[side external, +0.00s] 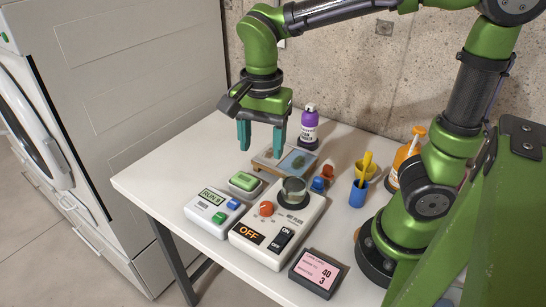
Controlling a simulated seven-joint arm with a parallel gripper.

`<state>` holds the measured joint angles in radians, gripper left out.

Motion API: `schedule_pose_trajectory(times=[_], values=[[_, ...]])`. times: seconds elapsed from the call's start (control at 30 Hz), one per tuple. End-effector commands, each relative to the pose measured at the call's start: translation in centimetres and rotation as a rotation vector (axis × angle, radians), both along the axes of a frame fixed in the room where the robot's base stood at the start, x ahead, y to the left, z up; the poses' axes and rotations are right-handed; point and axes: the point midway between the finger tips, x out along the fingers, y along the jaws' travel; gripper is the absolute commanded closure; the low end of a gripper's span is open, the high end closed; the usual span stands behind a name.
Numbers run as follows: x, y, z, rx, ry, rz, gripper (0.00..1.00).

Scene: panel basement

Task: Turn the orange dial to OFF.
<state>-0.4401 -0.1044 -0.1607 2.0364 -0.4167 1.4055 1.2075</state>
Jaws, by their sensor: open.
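The orange dial (266,208) is a small round knob on a white control box (262,255) on the table. An orange-lettered display (248,235) on the box reads OFF, and a dark switch (283,239) carrying the word ON is beside it. The dial's pointer is too small to read. A larger dark grey knob (293,190) stands at the box's back right. My gripper (261,146) is open and empty, with its two teal fingers pointing down. It is above the table, behind the box and apart from the dial.
A white RUN box (205,213) and a green-button unit (245,182) stand close left. A wooden tray (267,161), purple bottle (309,127) and blue cup (358,194) are behind and right. A pink-screened block (316,270) lies in front. The table's left end is clear.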

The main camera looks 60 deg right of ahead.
Motion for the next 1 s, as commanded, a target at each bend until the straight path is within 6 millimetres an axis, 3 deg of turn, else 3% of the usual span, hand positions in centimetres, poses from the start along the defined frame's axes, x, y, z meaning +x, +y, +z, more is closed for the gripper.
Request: schedule_pose_trajectory(times=[0.13,0.33,1.0], values=[[-0.3,-0.3,0.3,-0.01,0.019,-0.156,0.41],[-0.4,-0.3,-1.3,-0.009,0.025,-0.186,0.41],[-0.5,-0.3,-14.7,-0.008,0.024,-0.184,0.41]])
